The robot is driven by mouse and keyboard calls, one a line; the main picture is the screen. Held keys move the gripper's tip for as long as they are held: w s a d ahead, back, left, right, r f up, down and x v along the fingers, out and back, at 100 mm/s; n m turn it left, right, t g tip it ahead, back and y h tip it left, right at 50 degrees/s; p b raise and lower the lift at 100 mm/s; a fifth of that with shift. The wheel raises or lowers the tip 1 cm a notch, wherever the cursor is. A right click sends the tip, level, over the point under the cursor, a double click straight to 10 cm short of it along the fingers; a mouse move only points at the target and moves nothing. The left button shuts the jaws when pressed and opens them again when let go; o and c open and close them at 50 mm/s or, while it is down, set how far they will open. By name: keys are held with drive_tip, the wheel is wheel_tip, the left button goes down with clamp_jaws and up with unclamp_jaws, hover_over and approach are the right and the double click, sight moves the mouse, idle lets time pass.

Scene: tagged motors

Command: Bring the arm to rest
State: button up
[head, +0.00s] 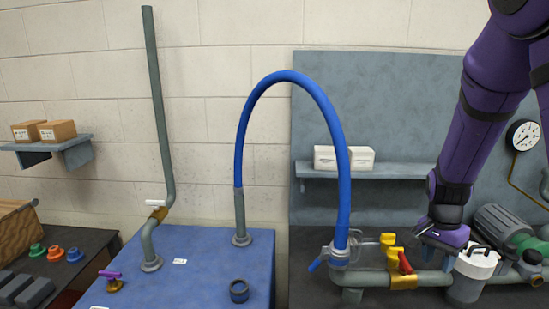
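My purple arm (487,110) reaches down from the upper right in the head view. My gripper (440,246) is low at the right, just above the pipework and close beside a white-lidded canister (470,272). Its fingers are small and partly hidden, so I cannot tell whether they are open or shut, or whether they touch anything. A grey ribbed motor (496,226) with a green part lies behind the canister at the right.
A blue hose (291,75) arches from the blue table (205,262) to a pipe fitting near red and yellow valve handles (402,262). A tall grey pipe (156,100) stands at left. Shelves with boxes (345,158) and a gauge (522,135) are on the back wall.

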drive_tip(key=s+a+r+n+t, duration=0.3)
drive_tip(key=s+r+n, duration=0.3)
drive_tip(key=s+r, duration=0.3)
drive_tip(key=s+a+r+n+t, duration=0.3)
drive_tip(key=s+r+n, duration=0.3)
drive_tip(key=s+r, duration=0.4)
wheel_tip(320, 180, up, 4)
drive_tip(key=shift+a+r+y, duration=0.15)
drive_tip(key=shift+a+y, duration=0.25)
drive_tip(key=shift+a, duration=0.35)
drive_tip(key=shift+w, duration=0.1)
